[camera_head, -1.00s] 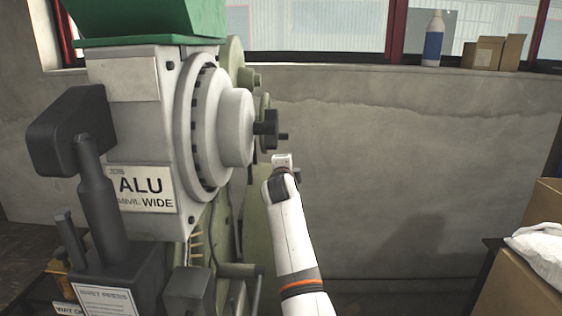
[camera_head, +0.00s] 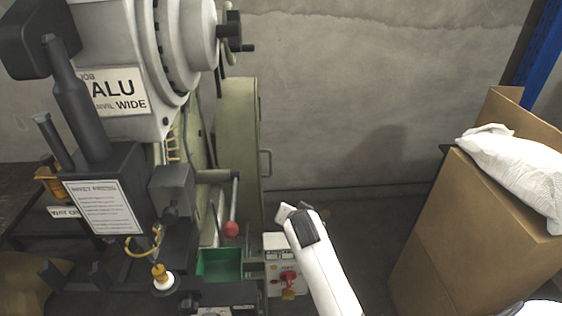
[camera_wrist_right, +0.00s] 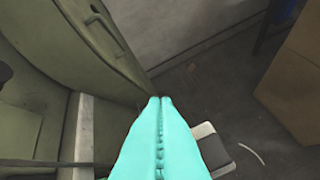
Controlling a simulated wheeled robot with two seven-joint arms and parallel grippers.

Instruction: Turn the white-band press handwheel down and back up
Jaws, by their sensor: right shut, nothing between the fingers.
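The press (camera_head: 115,50) stands at the left of the head view, with a label reading ALU, ANVIL WIDE. A pale round wheel-like drum (camera_head: 200,35) with a dark knob (camera_head: 232,32) is on its right side. I cannot make out a white band or tell for sure which part is the handwheel. My right arm comes in from below, its end beside the press's lower right, apart from the drum. Its fingers cannot be made out there. In the right wrist view the teal fingers of my right gripper (camera_wrist_right: 160,100) are shut together and empty. My left gripper is not in view.
A lever with a red ball (camera_head: 231,229), a green bin (camera_head: 219,264) and a white box with a red switch (camera_head: 287,279) are low on the press. Cardboard boxes (camera_head: 450,215) with a white bag (camera_head: 515,165) stand at the right. Floor between is clear.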

